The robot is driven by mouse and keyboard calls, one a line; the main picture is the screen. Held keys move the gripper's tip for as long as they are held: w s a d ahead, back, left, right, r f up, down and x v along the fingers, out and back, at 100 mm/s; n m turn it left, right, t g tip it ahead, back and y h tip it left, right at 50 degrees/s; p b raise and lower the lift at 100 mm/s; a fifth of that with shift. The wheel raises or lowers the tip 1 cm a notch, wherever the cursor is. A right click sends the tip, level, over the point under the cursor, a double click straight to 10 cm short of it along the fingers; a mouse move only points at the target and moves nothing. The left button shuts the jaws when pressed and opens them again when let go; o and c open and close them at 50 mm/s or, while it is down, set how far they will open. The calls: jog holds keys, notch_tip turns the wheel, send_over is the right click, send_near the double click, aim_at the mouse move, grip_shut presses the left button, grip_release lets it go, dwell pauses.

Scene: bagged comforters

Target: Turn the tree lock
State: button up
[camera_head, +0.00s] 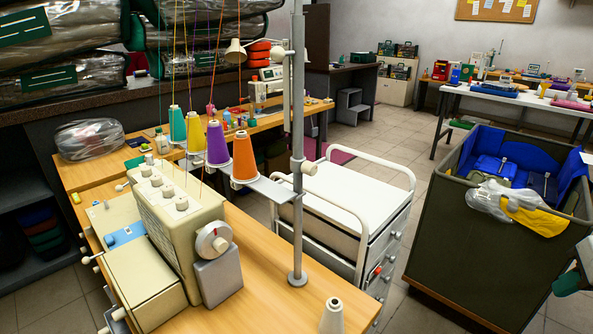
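A grey upright pole (298,90), the thread tree, stands on the wooden sewing table (262,290) on a round foot. A grey shelf arm (272,187) reaches left from it and carries teal, yellow, purple and orange thread cones. A pale knob (309,168), which looks like the tree lock, sticks out on the right side of the pole just above the shelf arm. Its exact turn angle is too small to tell. A teal and grey part at the right edge looks like my arm. My gripper's fingers do not show, and nothing touches the knob.
A cream overlock machine (170,235) stands left of the pole. A white cone (332,315) stands at the table's front edge. A white drawer trolley (345,205) is behind the pole.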

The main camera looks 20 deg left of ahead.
jog(key=w+a+n+t+y, duration=0.2)
jog(key=w+a+n+t, duration=0.3)
jog(key=w, duration=0.6)
jog(key=n+g+y, duration=0.3)
jog(key=n+y, duration=0.5)
jog(key=y, duration=0.8)
send_near(314, 170)
jog(key=x, duration=1)
jog(key=shift+w+a, duration=0.1)
jog(key=shift+a, duration=0.15)
jog(key=shift+c, duration=0.3)
